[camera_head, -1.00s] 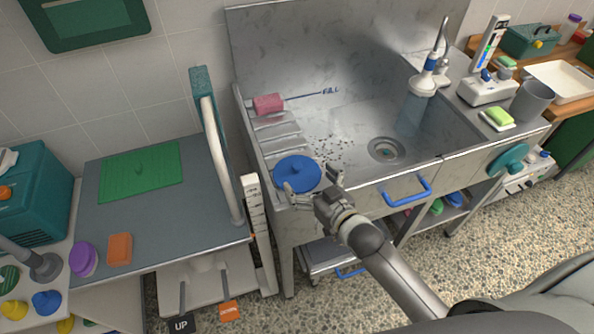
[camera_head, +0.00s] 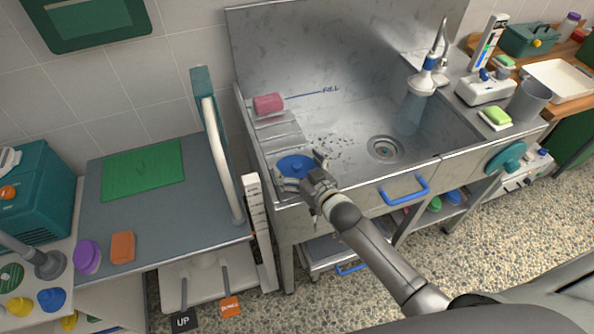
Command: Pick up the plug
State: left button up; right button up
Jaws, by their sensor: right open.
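The plug, a round blue disc with a small raised middle (camera_head: 290,162), lies at the left front of the steel sink (camera_head: 353,125), on the ribbed ledge. My right gripper (camera_head: 300,171) is over the plug with its fingers spread, one on the left and one on the right of the disc's middle. It is open, and part of the disc is hidden behind it. Whether the fingers touch the plug cannot be told. The drain (camera_head: 384,149) is uncovered, to the right of the plug. My left gripper is out of view.
A sprayer (camera_head: 425,78) stands at the sink's back right. A blue handle (camera_head: 405,191) juts from the sink front. A grey table (camera_head: 190,220) with a curved white rail stands left.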

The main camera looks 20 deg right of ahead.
jog(key=shift+s, duration=0.15)
jog(key=c, duration=1.5)
jog(key=shift+f, duration=0.2)
grip_shut()
jog(key=shift+s, duration=0.1)
jog(key=shift+r, duration=0.1)
